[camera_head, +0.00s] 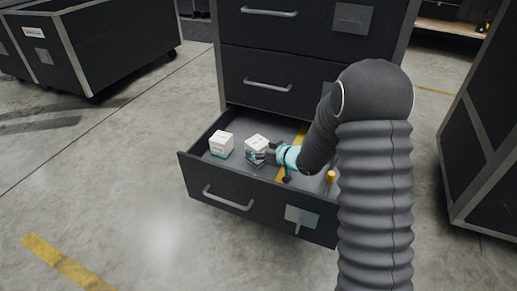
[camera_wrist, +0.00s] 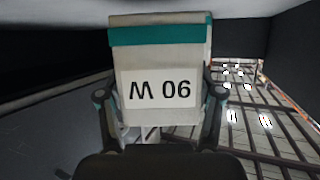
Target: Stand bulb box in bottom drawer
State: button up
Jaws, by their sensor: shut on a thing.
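The bottom drawer (camera_head: 228,196) is pulled open. My gripper (camera_head: 264,155) reaches into it from the right and is shut on a white bulb box (camera_head: 257,142) with a teal band. In the wrist view the bulb box (camera_wrist: 160,60) stands between the two fingers of my gripper (camera_wrist: 160,95); its label shows upside down there. In the head view the box looks roughly upright inside the drawer; my gripper hides its lower part. I cannot tell whether its base touches the drawer floor.
A second white box (camera_head: 221,143) with a teal base stands in the drawer to the left, a small gap away. A yellow strip (camera_head: 300,135) and an orange-topped item (camera_head: 331,176) are on the right. Closed drawers (camera_head: 268,68) rise behind.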

jog(key=shift+f, duration=0.1)
jog(key=o, duration=1.2)
